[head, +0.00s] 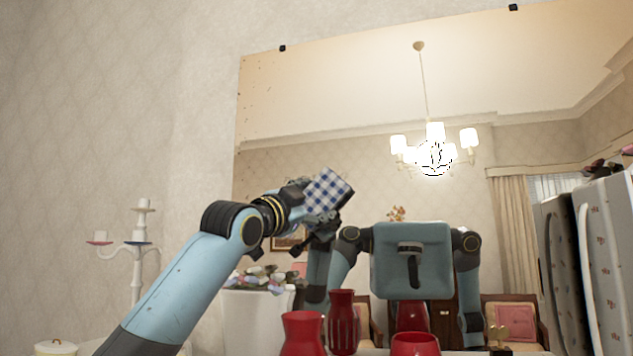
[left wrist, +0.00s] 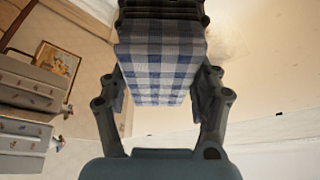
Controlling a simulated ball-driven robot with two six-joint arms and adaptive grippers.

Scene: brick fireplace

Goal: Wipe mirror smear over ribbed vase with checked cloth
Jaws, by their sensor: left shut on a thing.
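My left gripper (head: 318,215) is shut on the blue-and-white checked cloth (head: 328,191), held up in front of the mirror (head: 350,100). The cloth (left wrist: 160,60) also shows between the fingers in the left wrist view. I cannot tell whether it touches the glass. A red vase with vertical ribs (head: 343,322) shows at the bottom, below and a little right of the cloth; I cannot tell whether it is real or a reflection. A faint pale patch (left wrist: 228,45) right of the cloth in the left wrist view may be the smear; I see no clear smear in the head view. My right gripper is not directly in view.
Smooth red vases (head: 302,335) (head: 415,345) stand at the bottom. A white candelabrum (head: 138,250) stands left of my arm, with a lidded pot (head: 56,348) below. The mirror reflects my body, a chandelier and chairs. The wall left of the mirror is bare.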

